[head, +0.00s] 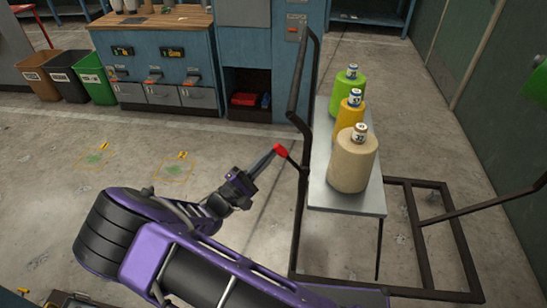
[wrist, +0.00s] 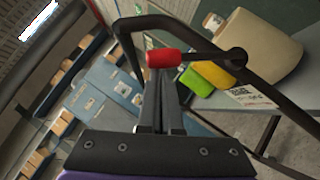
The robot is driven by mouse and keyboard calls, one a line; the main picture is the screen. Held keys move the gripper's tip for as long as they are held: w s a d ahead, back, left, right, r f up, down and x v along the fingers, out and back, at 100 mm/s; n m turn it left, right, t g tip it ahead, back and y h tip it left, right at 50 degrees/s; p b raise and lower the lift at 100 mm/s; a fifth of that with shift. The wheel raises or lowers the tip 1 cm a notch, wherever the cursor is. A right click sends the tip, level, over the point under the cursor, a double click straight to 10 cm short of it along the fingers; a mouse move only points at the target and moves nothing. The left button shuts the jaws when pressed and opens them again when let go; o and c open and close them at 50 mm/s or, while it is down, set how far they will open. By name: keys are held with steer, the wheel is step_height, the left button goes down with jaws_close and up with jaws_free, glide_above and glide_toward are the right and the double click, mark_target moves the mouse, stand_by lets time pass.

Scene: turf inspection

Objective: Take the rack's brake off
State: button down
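The rack is a dark tube frame (head: 413,230) carrying a grey shelf (head: 347,198). Its brake lever (head: 293,161) is a thin dark rod with a red knob (head: 280,150) at its left end. In the wrist view the red knob (wrist: 163,58) lies across my fingertips, and the rod (wrist: 205,52) runs right to a round pivot on the frame. My gripper (head: 268,160) reaches the knob from the lower left. Its two fingers (wrist: 160,85) are close together, with their tips at the knob and partly hidden by it. I see no clear grip around the knob.
A blue cabinet (head: 165,70) and brown (head: 38,75), black (head: 68,75) and green (head: 95,75) bins stand behind.

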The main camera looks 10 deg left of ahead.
steer(key=shift+d+r+m+g+p, duration=0.5)
steer(key=shift+r+m+g, duration=0.2)
steer(key=shift+m, duration=0.3)
steer(key=shift+d, duration=0.1)
steer(key=s+a+f+b, duration=0.3)
steer(key=s+a+f, duration=0.1)
steer(key=a, duration=0.5)
steer(key=shift+s+a+f, duration=0.2)
steer(key=shift+s, duration=0.55)
